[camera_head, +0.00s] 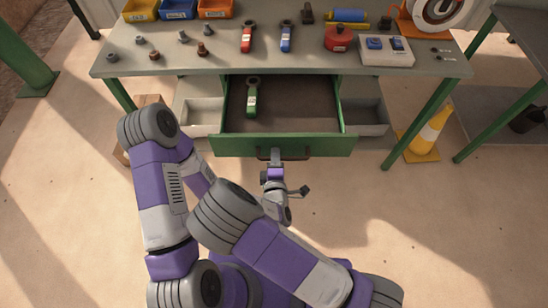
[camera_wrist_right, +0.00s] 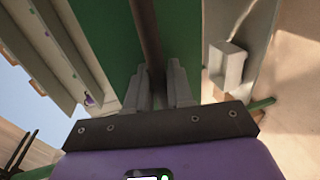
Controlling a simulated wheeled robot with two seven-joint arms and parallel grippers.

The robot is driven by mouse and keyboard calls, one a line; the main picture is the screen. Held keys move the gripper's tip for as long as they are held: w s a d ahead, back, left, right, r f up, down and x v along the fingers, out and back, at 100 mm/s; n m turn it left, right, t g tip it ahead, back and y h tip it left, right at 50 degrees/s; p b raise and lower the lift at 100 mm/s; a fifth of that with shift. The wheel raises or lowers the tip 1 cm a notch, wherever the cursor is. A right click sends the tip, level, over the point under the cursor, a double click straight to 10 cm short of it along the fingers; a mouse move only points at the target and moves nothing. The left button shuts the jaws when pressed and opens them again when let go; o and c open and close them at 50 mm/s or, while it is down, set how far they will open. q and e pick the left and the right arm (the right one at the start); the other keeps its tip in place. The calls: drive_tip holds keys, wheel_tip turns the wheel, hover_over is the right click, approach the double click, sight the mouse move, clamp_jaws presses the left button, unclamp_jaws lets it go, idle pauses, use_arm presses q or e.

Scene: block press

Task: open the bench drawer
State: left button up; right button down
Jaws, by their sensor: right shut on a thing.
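The bench drawer (camera_head: 230,146) has a green front and stands pulled out from under the bench top (camera_head: 215,64), its dark inside showing. A green wrench (camera_head: 252,98) lies inside it, toward the left. My right gripper (camera_head: 275,163) is at the dark bar handle (camera_head: 296,153) in the middle of the drawer front. In the right wrist view the two fingers (camera_wrist_right: 160,87) are shut on the handle bar (camera_wrist_right: 146,30), in front of the green panel (camera_wrist_right: 110,40). My left arm is bent at the left; its gripper does not show.
Grey open trays (camera_head: 203,116) flank the drawer. The bench top holds bins, bolts, a red wrench (camera_head: 247,38), a blue wrench (camera_head: 286,38) and a switch box (camera_head: 385,52). A yellow cone (camera_head: 430,132) stands at right. Floor in front is clear.

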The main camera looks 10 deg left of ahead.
drive_tip(key=shift+s, duration=0.1)
drive_tip(key=c, duration=1.2)
unclamp_jaws()
drive_tip(key=shift+o, duration=0.2)
